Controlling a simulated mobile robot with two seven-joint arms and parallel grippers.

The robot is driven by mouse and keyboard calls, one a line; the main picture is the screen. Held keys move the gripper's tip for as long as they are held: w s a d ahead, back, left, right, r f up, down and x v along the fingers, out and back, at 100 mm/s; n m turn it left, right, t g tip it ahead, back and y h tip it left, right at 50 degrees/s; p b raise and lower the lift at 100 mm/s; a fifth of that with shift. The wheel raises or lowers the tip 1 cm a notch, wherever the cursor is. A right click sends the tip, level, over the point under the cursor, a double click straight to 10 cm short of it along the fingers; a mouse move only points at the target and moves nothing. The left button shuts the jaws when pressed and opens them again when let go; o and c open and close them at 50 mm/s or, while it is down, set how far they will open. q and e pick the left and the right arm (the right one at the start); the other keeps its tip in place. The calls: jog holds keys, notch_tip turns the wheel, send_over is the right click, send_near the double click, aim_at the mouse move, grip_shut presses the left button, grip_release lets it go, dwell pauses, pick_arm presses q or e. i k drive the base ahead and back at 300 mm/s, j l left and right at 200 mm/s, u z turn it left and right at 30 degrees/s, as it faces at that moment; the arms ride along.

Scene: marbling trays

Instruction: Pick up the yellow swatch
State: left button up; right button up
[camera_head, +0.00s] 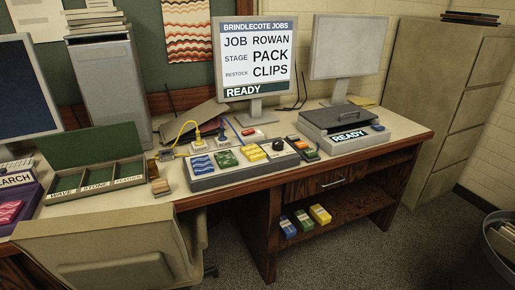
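A yellow swatch (253,152) lies on a long grey tray (215,181) on the desk. A blue swatch (201,165) and a green swatch (226,159) lie to its left on the same tray. A small black rounded object (278,145) is just to its right. Neither of my grippers is in view, and nothing is touching the yellow swatch.
An open box with labelled compartments (98,190) stands at left. A monitor (255,60) reads "PACK CLIPS". A grey device (340,118) marked "READY" is at right. Small packs, including a yellow one (320,214), sit on the shelf below. A chair (110,245) blocks the front left.

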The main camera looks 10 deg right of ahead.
aim_at(252, 152)
jog(key=i+l, duration=0.15)
jog(key=l, duration=0.2)
jog(key=i+l+u, duration=0.15)
jog(key=l, duration=0.25)
jog(key=i+l, duration=0.15)
jog(key=l, duration=0.25)
jog(key=i+l+u, duration=0.1)
jog(key=l, duration=0.25)
jog(key=i+l, duration=0.2)
jog(key=l, duration=0.2)
jog(key=i+l+u, duration=0.15)
jog(key=l, duration=0.65)
jog(key=i+u, duration=0.05)
jog(key=i, duration=0.05)
